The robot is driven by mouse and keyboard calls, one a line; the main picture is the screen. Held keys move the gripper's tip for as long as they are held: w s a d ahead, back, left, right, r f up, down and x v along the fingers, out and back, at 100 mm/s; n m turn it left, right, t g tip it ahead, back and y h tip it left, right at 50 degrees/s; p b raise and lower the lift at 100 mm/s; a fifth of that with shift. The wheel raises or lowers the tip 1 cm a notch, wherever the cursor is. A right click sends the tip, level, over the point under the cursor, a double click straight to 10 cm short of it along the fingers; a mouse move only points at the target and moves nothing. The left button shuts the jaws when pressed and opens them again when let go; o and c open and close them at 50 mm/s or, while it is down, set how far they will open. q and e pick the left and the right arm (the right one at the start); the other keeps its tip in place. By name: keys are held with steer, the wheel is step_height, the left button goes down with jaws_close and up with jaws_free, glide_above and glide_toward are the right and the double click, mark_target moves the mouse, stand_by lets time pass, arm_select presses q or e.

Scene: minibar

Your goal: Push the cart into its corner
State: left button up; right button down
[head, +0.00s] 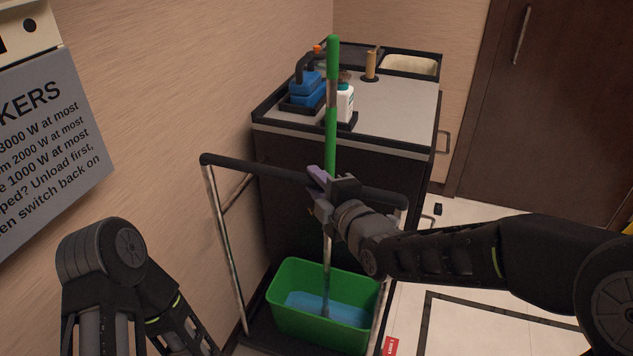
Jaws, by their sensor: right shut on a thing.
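The cart has a black push bar (250,166) on two metal posts, which rise from a low dark platform (262,340). A dark cabinet with a grey top (408,105) stands directly behind the bar; whether it is one piece with the platform is hard to tell. My right gripper (320,182) is shut at the middle of the push bar, where a green mop pole (332,100) also passes; its fingers partly hide the contact. My left arm shows at the lower left, but its gripper is out of view.
A green bucket (286,292) with blue water stands on the platform, the pole in it. Bottles (345,103) and a blue item (307,88) stand on the grey top. A wall is close at left, a brown door (560,110) at back right. Dark lines (428,320) mark the pale floor.

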stand_by(0.8)
steer(key=shift+w, duration=0.15)
steer(key=w+d+b, duration=0.1)
steer(key=w, duration=0.1)
steer(key=w+b, duration=0.2)
steer(key=w, duration=0.1)
steer(key=w+d+b, duration=0.1)
steer(key=w, duration=0.2)
steer(key=shift+w+d+f, duration=0.15)
steer(key=shift+d+f, duration=0.05)
steer(key=shift+d, duration=0.1)
steer(key=shift+s+r, duration=0.15)
steer(key=shift+s, duration=0.1)
steer(key=c, duration=1.2)
jaws_free()
steer(key=shift+s, duration=0.1)
steer(key=shift+b+v, duration=0.7)
steer(key=shift+v, duration=3.2)
